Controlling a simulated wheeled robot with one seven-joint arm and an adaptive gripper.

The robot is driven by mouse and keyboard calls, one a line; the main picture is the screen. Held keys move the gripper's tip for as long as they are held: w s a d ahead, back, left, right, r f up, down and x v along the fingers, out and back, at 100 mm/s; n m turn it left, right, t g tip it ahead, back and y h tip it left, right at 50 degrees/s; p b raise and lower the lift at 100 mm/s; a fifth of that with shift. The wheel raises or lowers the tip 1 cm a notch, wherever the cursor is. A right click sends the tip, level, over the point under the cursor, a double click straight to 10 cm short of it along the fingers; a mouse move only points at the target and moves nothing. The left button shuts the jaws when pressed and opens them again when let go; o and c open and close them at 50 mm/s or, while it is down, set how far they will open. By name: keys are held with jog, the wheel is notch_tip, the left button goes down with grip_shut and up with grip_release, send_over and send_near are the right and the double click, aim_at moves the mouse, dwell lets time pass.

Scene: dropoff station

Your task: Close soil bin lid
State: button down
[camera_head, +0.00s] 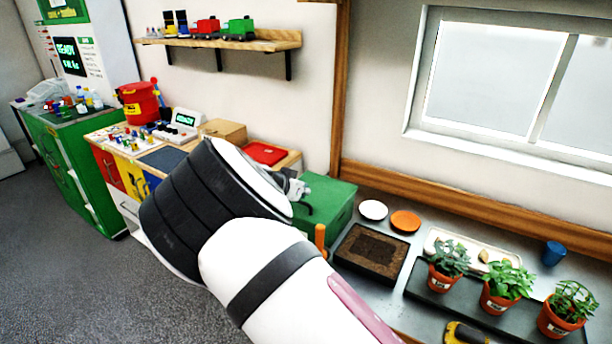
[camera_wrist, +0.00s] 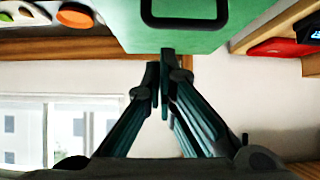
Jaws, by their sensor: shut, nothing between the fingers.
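The green soil bin (camera_head: 328,196) stands at the left end of the metal bench, partly hidden behind my arm. Its top looks flat and level in the head view, but I cannot tell whether the lid is fully seated. In the wrist view a green panel of it (camera_wrist: 120,28) with a black handle (camera_wrist: 184,22) fills the top of the picture. My gripper (camera_wrist: 160,62) is shut and empty, its fingertips at the panel's edge in that view; I cannot tell whether they touch it. In the head view my gripper (camera_head: 298,188) is mostly hidden by my arm.
A soil tray (camera_head: 372,251), a white dish (camera_head: 374,210), an orange dish (camera_head: 405,221) and several potted plants (camera_head: 498,290) stand right of the bin. A red box (camera_head: 265,152) lies behind it on the left. A window (camera_head: 500,85) and wall are behind.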

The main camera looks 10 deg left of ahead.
jog(key=shift+s+a+f, duration=0.1)
jog(key=shift+s+f, duration=0.15)
jog(key=shift+f, duration=0.6)
jog(key=shift+s+a+f, duration=0.1)
jog(key=shift+s+f, duration=0.1)
jog(key=shift+f, duration=0.65)
jog(key=shift+s+a+f, duration=0.1)
jog(key=shift+s+f, duration=0.15)
jog(key=shift+f, duration=0.6)
jog(key=shift+r, duration=0.1)
